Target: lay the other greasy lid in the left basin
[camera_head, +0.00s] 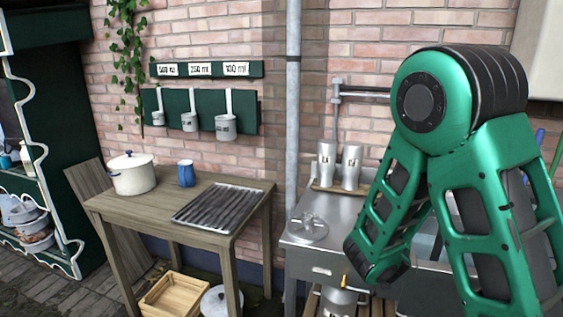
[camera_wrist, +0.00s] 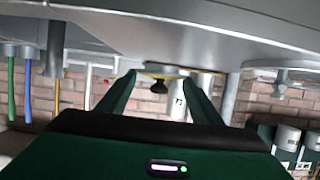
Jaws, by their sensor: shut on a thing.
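In the wrist view my gripper (camera_wrist: 160,79) reaches forward with its two green fingers on either side of a dark knob. The knob belongs to a greasy lid (camera_wrist: 160,88), and the gripper is shut on it. A wide grey surface fills the top of this upside-down picture; I cannot tell how much of it is the held lid. In the head view my arm hides the gripper, the held lid and most of the left basin. Another grey lid (camera_head: 308,228) lies knob up on the left end of the steel sink top (camera_head: 300,246); it also shows at the right in the wrist view (camera_wrist: 282,78).
A grey pipe (camera_head: 293,120) runs up the wall. At left, a wooden table (camera_head: 150,204) carries a cream pot (camera_head: 131,173), a blue mug (camera_head: 186,173) and a ridged rack (camera_head: 218,207).

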